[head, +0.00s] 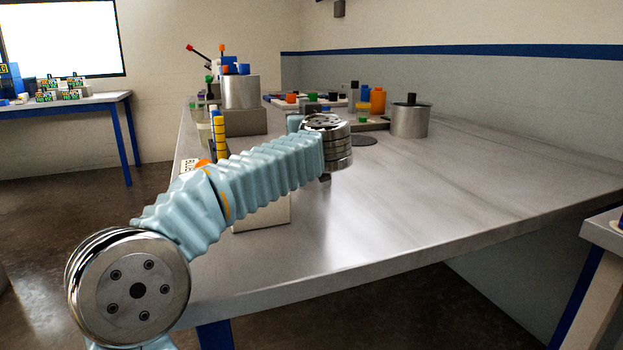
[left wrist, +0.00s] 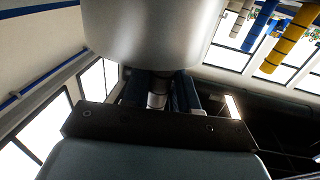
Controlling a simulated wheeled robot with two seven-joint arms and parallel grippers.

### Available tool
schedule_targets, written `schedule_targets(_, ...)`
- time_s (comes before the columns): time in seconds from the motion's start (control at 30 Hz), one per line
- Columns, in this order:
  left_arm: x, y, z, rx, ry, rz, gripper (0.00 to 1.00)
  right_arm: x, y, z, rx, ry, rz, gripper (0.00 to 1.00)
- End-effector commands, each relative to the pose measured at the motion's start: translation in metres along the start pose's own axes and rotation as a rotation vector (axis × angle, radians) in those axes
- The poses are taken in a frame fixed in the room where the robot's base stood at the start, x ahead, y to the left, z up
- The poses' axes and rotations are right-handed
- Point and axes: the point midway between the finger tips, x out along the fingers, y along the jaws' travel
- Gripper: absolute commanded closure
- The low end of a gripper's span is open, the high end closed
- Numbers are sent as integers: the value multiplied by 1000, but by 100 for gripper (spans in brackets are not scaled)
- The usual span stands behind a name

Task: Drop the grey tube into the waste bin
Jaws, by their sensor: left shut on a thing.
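In the left wrist view my left gripper (left wrist: 157,84) is shut on a small grey piece between its two dark blue fingers, which looks like the grey tube (left wrist: 157,98). A large pale grey rounded body (left wrist: 150,35) hides the rest of it and the fingertips. In the head view my left arm reaches across the near left of the bench. I cannot pick out the waste bin for sure. A pale box (head: 265,217) stands partly hidden behind my arm. My right gripper is not in view.
The metal bench (head: 420,200) is clear at middle and right. A metal pot (head: 410,121) and colored bottles (head: 377,101) stand at the back. A metal cylinder (head: 240,92) sits on a block at back left. A yellow tube (head: 220,132) stands beside my arm.

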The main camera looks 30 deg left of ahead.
Motion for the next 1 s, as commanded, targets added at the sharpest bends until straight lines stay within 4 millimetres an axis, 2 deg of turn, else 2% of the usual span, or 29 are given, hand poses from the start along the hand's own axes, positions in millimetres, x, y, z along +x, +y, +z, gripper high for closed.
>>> schedule_targets(0.27,0,0,1,0,0,0,100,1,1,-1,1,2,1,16)
schedule_targets(0.3,0,0,1,0,0,0,66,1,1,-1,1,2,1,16)
schedule_targets(0.47,0,0,1,0,0,0,42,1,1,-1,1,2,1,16)
schedule_targets(0.77,-2,0,1,0,0,1,42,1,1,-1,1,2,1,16)
schedule_targets(0.87,-10,0,1,0,-1,1,42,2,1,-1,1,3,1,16)
schedule_targets(1.0,-38,1,1,-1,1,4,42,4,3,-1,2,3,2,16)
